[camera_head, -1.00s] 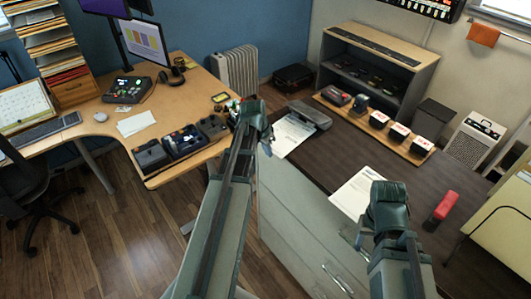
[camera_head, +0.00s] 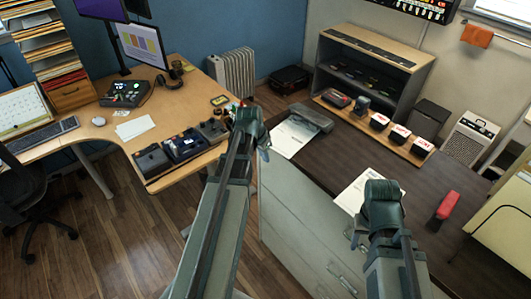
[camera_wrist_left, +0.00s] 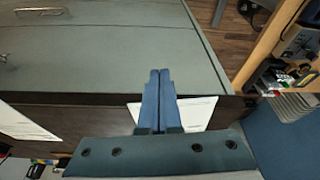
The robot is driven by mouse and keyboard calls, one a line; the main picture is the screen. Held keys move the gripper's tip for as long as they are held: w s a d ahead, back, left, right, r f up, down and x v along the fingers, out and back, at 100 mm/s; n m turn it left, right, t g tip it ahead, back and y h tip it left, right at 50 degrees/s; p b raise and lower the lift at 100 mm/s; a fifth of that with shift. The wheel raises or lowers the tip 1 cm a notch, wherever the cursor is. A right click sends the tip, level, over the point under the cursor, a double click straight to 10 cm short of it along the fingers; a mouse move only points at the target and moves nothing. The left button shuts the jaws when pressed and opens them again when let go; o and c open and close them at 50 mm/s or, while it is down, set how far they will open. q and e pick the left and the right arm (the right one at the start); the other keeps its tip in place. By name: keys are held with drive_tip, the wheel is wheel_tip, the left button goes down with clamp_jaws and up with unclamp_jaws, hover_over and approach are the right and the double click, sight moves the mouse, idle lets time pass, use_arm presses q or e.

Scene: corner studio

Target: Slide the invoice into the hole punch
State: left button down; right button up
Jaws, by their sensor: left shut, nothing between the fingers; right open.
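A white printed sheet, likely the invoice (camera_head: 290,138), lies at the far left end of the dark cabinet top. The grey hole punch (camera_head: 313,118) stands against its far right edge; I cannot tell whether that edge is inside the slot. My left gripper (camera_head: 265,150) is shut and empty beside the sheet's near left side. In the left wrist view its fingers (camera_wrist_left: 158,85) point across the cabinet edge, with the white sheet (camera_wrist_left: 200,112) partly behind them. My right gripper (camera_head: 357,238) is open near a second sheet (camera_head: 356,192), partly hidden by its wrist.
A wooden desk (camera_head: 160,110) with devices is at the left.

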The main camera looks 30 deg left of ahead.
use_arm(q)
drive_tip(key=p+v, duration=0.7)
drive_tip(key=v, duration=0.1)
drive_tip(key=shift+d+r, duration=0.25)
drive_tip(key=shift+r, duration=0.15)
use_arm(e)
wheel_tip(320, 180, up, 8)
drive_tip(key=shift+d+r, duration=0.2)
drive_tip(key=shift+d, duration=0.05)
drive_tip(key=shift+w, duration=0.1)
use_arm(q)
drive_tip(key=shift+w, duration=0.1)
drive_tip(key=s+d+f+g+b, duration=0.1)
drive_tip(key=s+d+f+b, duration=0.3)
drive_tip(key=d, duration=0.5)
drive_tip(key=s+d+f+g+y+b, duration=0.1)
drive_tip(key=s+d+f+b, duration=0.4)
drive_tip(key=d, duration=0.4)
drive_tip(key=s+d+f+m+g+y+b, duration=0.1)
drive_tip(key=s+d+f+b, duration=0.4)
drive_tip(key=d, duration=0.5)
drive_tip(key=shift+f+g+b, duration=0.3)
drive_tip(key=shift+f, duration=0.55)
use_arm(e)
wheel_tip(320, 180, down, 15)
